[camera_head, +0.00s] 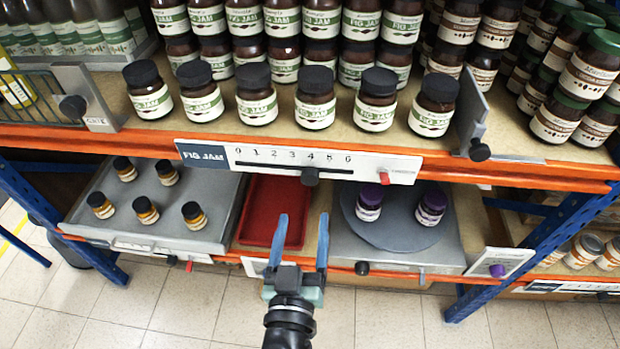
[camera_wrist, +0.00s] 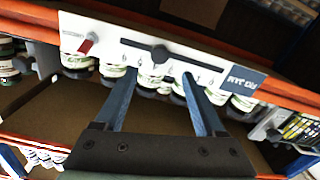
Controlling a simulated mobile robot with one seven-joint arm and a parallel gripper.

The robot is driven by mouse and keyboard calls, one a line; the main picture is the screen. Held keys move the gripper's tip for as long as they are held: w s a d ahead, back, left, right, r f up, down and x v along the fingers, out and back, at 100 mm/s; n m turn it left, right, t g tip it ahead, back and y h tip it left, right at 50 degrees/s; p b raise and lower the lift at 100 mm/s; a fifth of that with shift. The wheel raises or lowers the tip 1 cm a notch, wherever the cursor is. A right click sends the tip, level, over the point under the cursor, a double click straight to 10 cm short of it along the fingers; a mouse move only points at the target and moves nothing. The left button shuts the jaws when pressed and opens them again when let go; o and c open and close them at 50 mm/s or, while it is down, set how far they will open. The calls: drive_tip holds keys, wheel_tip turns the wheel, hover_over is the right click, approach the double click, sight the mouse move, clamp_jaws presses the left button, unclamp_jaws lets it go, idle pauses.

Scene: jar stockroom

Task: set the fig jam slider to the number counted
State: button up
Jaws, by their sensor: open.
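The fig jam slider is a dark knob (camera_head: 310,177) on a slotted white strip (camera_head: 265,157) with a printed number scale, fixed to the upper shelf's orange front edge. The knob sits under the 4. In the wrist view the strip is upside down, with the knob (camera_wrist: 160,54) near its middle. Several green-labelled fig jam jars (camera_head: 315,112) stand in a front row above the strip, with stacked jars behind. My gripper (camera_head: 303,217) is open and empty, below the knob in the head view. In the wrist view its blue fingers (camera_wrist: 158,76) point toward the strip, either side of the knob.
A red tray (camera_head: 262,205) lies on the lower shelf behind my fingers. A grey tray with orange-filled jars (camera_head: 145,211) is at left. A round grey plate (camera_head: 390,228) with two purple-lidded jars (camera_head: 369,203) is at right. A red tab (camera_head: 384,178) marks the strip's right side.

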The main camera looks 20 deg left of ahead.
sight(309, 181)
drive_tip(key=p+x, duration=0.1)
drive_tip(key=x, duration=0.8)
drive_tip(key=shift+w, duration=0.3)
clamp_jaws()
idle(1.1)
